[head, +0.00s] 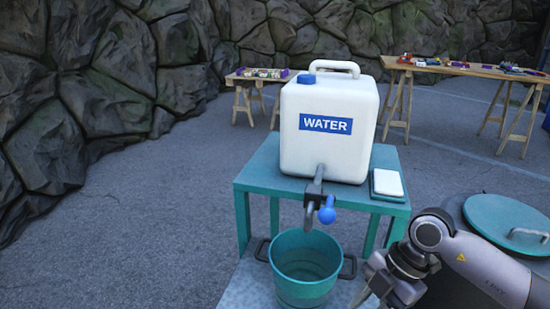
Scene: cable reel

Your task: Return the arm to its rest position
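One of my arms comes in from the lower right in the head view. Its right gripper (366,293) points down and left beside the teal bucket (305,282), and its fingers are too small and cut off by the lower edge to tell open from shut. A white water container (352,152) with a blue label stands on a teal table (262,177). Its tap (314,193) with a blue knob hangs out over the bucket. The left gripper is not in view.
A white block on a dark pad (387,182) lies at the table's right side. A round teal lid (508,217) is at the right, behind my arm. Two wooden tables (466,69) with small items stand farther back. A rock wall (95,80) bounds the left; the pavement there is clear.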

